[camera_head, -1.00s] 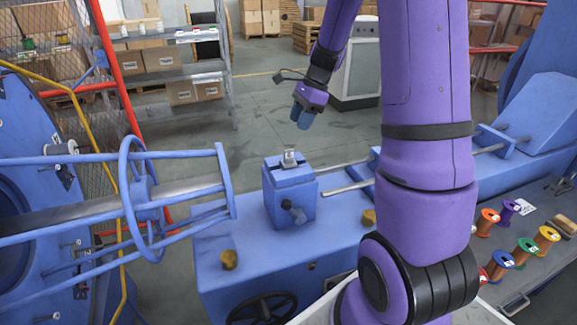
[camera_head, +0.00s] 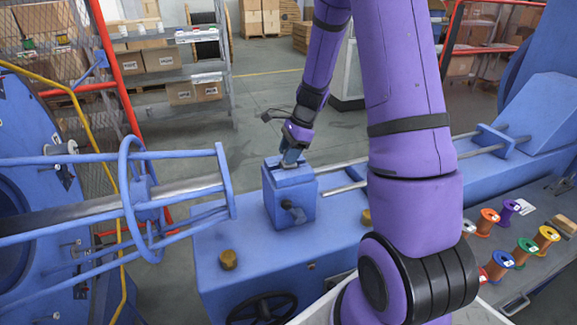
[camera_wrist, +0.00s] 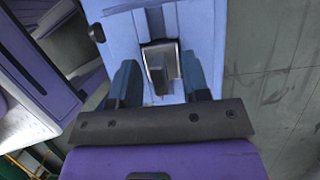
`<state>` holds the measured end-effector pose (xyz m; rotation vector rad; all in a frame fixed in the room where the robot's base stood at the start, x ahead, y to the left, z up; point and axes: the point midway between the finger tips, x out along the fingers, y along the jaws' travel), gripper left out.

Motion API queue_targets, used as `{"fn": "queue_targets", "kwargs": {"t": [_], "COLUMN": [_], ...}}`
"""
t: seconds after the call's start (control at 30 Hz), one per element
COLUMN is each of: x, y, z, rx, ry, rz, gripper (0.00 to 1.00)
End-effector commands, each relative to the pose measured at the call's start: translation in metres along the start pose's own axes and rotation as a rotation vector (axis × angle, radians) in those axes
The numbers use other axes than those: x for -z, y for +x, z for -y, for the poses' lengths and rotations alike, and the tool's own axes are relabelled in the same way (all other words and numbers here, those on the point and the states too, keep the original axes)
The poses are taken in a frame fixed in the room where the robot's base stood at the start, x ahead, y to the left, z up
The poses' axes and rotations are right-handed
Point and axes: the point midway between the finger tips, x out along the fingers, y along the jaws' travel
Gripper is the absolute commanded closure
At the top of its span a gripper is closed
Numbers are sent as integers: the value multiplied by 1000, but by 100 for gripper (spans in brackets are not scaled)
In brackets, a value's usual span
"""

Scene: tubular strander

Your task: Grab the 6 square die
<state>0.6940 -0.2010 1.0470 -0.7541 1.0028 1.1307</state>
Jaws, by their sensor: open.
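In the wrist view a grey metal die (camera_wrist: 158,68) sits on the top of a blue block-shaped holder (camera_wrist: 208,32). My gripper (camera_wrist: 158,85) is open, with one blue finger on each side of the die and gaps showing between. In the head view my gripper (camera_head: 291,158) points down onto the top of the blue holder (camera_head: 290,200) and hides the die there. I cannot read any number on the die.
A caged tubular frame (camera_head: 130,195) stands left of the holder. Rods run from the holder toward the right. Several coloured spools (camera_head: 487,221) stand on a bench at the right. A handwheel (camera_head: 262,308) is at the front.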

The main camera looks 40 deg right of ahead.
Motion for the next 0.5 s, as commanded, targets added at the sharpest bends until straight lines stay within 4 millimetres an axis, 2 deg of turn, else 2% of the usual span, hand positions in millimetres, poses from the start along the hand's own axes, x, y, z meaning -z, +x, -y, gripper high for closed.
{"fn": "queue_targets", "kwargs": {"t": [0.27,0.3,0.47,0.5], "x": [0,0,0,0], "y": [4,4,4,4], "z": [0,0,0,0], "rx": [1,1,1,1], "ry": [0,0,0,0], "rz": [-1,-1,-1,-1], "gripper": [57,62,99,100]}}
